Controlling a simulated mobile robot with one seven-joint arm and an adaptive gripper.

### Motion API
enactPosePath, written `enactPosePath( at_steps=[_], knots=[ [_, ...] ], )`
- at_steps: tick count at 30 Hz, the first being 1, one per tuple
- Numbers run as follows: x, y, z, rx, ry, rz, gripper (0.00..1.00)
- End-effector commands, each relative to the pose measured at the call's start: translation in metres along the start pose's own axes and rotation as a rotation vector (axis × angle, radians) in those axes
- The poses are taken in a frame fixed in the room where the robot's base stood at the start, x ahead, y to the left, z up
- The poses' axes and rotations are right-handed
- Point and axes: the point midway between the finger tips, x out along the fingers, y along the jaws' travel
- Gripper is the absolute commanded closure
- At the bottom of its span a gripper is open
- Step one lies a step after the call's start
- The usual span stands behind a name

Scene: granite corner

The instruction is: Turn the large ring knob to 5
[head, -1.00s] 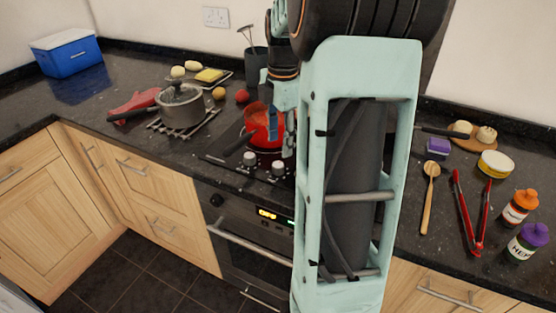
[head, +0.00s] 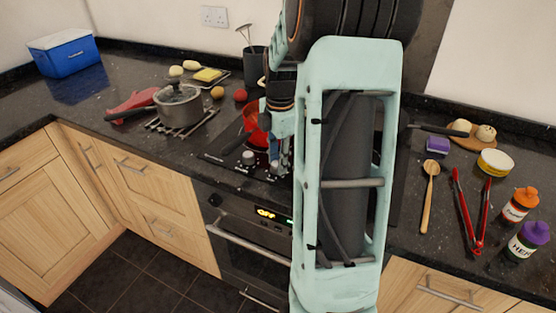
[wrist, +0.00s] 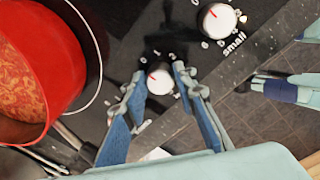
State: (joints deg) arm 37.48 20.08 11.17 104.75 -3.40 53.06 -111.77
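The knob between my fingers (wrist: 160,80) is white and round, with a small red mark; its printed label is hidden, and some scale marks show beside it.
A red pot (wrist: 45,60) stands on the hob close to my fingers. The oven front (head: 245,225) drops away below the counter edge. A grey lidded pot (head: 178,105) stands to the left. Red tongs (head: 468,215) and a wooden spoon (head: 430,195) lie on the right counter.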

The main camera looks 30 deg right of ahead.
Motion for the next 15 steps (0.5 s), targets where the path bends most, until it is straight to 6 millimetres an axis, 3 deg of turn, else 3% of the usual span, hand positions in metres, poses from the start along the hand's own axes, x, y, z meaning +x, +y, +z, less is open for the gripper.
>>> enactPosePath(
  at_steps=[6,15],
  knots=[
    [-0.0002,0.0000,0.0000,0.000,0.000,0.000,1.00],
    [-0.0006,0.0000,-0.0004,0.038,-0.002,0.000,1.00]
  ],
)
